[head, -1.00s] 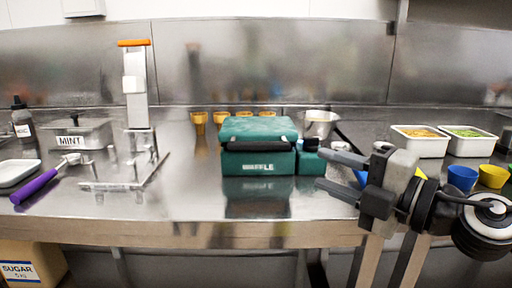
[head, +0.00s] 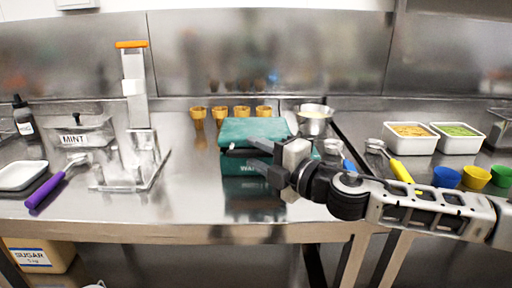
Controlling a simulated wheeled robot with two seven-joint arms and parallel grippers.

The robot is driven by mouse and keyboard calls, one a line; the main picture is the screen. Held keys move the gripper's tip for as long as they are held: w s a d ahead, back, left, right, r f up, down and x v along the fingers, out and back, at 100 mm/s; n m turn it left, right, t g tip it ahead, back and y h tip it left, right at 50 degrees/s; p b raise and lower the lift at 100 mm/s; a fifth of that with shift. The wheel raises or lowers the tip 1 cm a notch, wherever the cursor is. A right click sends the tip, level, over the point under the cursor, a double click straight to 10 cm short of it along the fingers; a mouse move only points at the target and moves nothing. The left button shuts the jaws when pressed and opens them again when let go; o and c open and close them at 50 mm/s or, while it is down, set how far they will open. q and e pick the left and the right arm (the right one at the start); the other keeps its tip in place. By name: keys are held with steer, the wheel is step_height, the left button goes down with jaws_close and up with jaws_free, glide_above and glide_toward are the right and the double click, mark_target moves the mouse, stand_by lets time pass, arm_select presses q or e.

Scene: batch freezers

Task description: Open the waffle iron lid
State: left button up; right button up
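The green waffle iron (head: 240,188) stands near the middle of the steel counter, its lid (head: 252,131) down. Part of its front label and its right side are hidden behind my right gripper. My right gripper (head: 256,157) comes in from the right, its fingers pointing left at the front of the waffle iron, by the lid's front edge. Its two fingers show apart with nothing seen between them. I cannot tell whether a finger touches the lid or the handle. My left gripper is not in view.
Several orange cups (head: 242,112) and a metal bowl (head: 314,121) stand behind the waffle iron. A clear press (head: 132,150) with an orange top and a purple-handled scoop (head: 47,190) are left. White topping trays (head: 410,137) and a yellow-handled scoop (head: 400,170) are right.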

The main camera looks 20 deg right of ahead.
steer(key=shift+w+a, duration=0.25)
steer(key=shift+w, duration=0.1)
jaws_close()
